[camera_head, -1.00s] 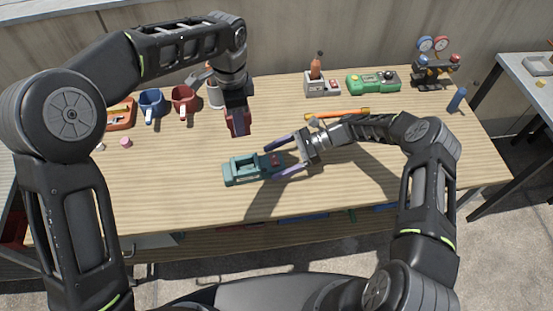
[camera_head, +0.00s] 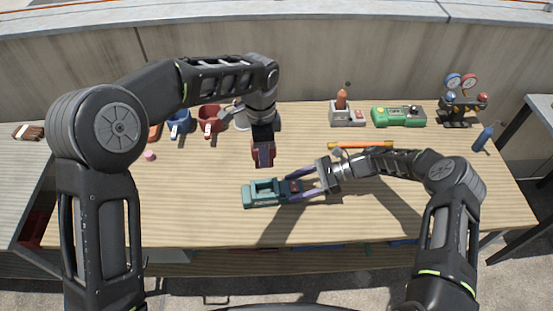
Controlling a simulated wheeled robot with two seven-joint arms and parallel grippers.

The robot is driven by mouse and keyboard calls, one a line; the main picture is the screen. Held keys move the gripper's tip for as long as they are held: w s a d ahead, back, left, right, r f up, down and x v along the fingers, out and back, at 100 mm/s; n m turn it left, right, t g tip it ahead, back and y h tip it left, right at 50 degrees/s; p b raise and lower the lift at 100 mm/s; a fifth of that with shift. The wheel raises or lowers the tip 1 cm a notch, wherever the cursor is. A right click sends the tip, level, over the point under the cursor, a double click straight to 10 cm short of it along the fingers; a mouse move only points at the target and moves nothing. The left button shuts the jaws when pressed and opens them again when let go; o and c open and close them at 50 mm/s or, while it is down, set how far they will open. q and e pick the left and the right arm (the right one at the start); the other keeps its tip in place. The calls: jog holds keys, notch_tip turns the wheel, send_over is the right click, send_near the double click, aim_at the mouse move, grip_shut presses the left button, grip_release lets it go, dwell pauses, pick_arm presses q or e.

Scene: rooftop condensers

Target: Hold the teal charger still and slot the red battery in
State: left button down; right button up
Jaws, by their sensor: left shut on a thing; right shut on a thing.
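The teal charger (camera_head: 262,198) lies on the wooden workbench, its open slot facing up. My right gripper (camera_head: 291,190) is shut on the charger's right end, one purple finger along each side. The red battery (camera_head: 263,157) hangs from my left gripper (camera_head: 262,138), which is shut on it. The battery is above and just behind the charger in the picture, apart from it. The battery's top is hidden between the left gripper's dark fingers.
Blue and red mugs (camera_head: 209,121) stand behind left, beside a small pink thing (camera_head: 150,155). Behind right are a grey charger with an orange bottle-like item (camera_head: 342,100), a green device (camera_head: 398,116), gauges (camera_head: 462,82) and an orange rod (camera_head: 360,144). The bench (camera_head: 190,215) is clear at front left.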

pick_arm(q)
send_near(264, 183)
jog(key=shift+s+f, duration=0.25)
jog(key=shift+s, duration=0.6)
jog(key=shift+f, duration=0.1)
jog(key=shift+f, duration=1.25)
jog(key=shift+f, duration=0.35)
jog(key=shift+f, duration=0.25)
jog(key=shift+f, duration=0.85)
jog(key=shift+f, duration=0.35)
dwell(0.3)
jog(key=c, duration=0.8)
grip_release()
jog(key=shift+s+f, duration=0.1)
jog(key=shift+f, duration=0.05)
